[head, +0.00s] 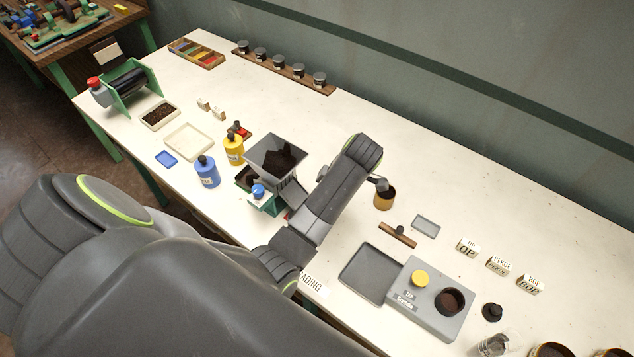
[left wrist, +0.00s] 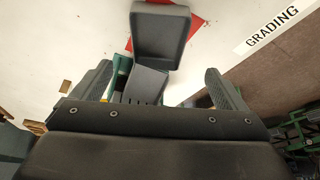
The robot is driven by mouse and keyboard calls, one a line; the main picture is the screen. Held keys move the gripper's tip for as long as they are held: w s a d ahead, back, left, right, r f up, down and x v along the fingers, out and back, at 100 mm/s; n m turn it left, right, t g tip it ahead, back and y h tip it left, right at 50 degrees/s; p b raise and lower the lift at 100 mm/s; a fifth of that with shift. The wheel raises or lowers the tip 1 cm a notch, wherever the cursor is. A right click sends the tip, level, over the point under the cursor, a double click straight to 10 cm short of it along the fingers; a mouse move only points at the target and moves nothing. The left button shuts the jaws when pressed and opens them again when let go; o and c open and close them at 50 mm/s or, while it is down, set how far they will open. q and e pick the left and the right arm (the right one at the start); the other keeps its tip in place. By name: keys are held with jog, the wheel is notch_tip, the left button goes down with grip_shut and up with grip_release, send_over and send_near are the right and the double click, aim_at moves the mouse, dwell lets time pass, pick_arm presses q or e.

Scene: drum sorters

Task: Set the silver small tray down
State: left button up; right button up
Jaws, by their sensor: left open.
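A small silver-grey tray (head: 426,226) lies flat and empty on the white table, right of centre in the head view. Nothing touches it. My left gripper (left wrist: 158,70) is open, with its two fingers wide apart in the left wrist view. A dark grey box-like part with a sloping chute (left wrist: 150,84) shows between and beyond the fingers, above a red patch (left wrist: 192,32). I cannot tell how far the fingers are from it. In the head view my left arm hides the gripper's fingers, well left of the tray. My right gripper is not in view.
A larger dark grey tray (head: 372,275) and a grey station (head: 440,308) with a yellow knob stand in front of the small tray. A brown block (head: 398,236) and cup (head: 386,201) are to its left. A hopper (head: 263,152) stands by my arm.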

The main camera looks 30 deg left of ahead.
pick_arm(q)
jog(key=shift+p+v, duration=1.1)
jog(key=shift+v, duration=0.6)
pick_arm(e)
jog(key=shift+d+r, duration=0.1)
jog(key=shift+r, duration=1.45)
pick_arm(q)
jog(key=shift+a, duration=0.1)
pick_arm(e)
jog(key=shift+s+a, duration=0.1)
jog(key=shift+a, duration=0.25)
